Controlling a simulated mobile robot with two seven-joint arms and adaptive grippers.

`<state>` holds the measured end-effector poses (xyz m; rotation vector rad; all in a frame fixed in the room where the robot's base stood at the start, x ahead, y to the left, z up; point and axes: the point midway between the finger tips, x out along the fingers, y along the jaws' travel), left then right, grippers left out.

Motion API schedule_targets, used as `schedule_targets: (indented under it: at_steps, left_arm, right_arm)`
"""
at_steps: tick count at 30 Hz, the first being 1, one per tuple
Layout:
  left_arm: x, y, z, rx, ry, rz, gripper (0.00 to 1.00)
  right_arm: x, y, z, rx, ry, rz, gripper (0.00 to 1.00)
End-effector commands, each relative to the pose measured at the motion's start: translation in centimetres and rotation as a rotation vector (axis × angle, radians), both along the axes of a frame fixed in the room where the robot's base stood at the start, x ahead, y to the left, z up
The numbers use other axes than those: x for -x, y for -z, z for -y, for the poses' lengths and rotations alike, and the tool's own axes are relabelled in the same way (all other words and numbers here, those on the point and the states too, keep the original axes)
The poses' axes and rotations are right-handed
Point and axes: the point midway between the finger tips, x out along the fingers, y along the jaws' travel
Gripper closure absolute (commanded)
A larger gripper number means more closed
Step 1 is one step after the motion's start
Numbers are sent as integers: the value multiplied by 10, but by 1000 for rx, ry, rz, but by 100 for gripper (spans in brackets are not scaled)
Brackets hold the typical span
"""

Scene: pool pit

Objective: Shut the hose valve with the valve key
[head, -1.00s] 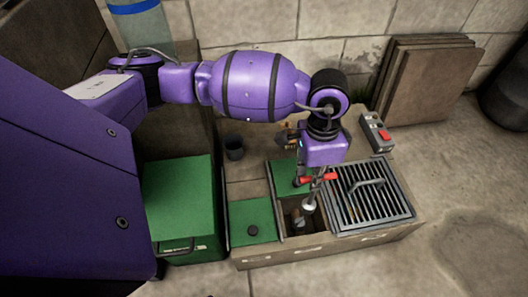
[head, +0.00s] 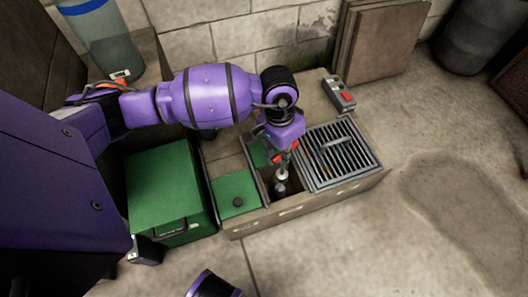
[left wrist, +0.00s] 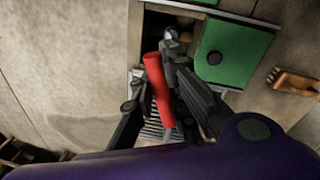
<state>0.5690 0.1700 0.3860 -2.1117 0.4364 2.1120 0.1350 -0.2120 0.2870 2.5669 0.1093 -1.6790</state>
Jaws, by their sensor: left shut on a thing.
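My left gripper (head: 281,153) is shut on the valve key, whose red handle (head: 279,159) shows just under the fingers. The key's pale lower end (head: 283,174) points down into the open pit compartment. It meets or overlaps the top of the grey hose valve (head: 281,187); I cannot tell if it is seated. In the left wrist view the red handle (left wrist: 157,85) lies between the dark fingers, and the shaft end and valve overlap near the top. My right gripper is not in view.
A metal grate (head: 338,157) covers the pit's right side. A green lid (head: 236,194) with a dark knob is left of the opening, and a green box (head: 166,190) stands farther left. A grey box with a red button (head: 339,93) sits behind. Floor at right is clear.

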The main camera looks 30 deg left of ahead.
Motion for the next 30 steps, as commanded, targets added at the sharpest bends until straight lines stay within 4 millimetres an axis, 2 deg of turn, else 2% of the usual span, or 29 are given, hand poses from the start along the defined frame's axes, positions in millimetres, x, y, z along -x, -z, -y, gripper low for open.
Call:
schedule_targets:
  at_steps: [5, 6, 9, 15, 21, 30]
  left_arm:
    - [0, -1, 3, 0, -257, 1, 100]
    - [-1, 10, 3, 0, -266, 0, 100]
    - [0, 28, 3, -1, -260, -3, 100]
    - [-1, 47, 3, 0, -259, -1, 100]
    - [-1, 52, 3, -1, -258, 0, 100]
    - [-1, 52, 3, 1, -257, 1, 100]
  right_arm:
    - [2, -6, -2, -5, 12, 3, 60]
    - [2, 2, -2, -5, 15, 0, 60]
    - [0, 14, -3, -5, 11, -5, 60]
    - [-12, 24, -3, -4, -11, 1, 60]
    - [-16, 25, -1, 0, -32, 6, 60]
    - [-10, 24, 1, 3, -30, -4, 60]
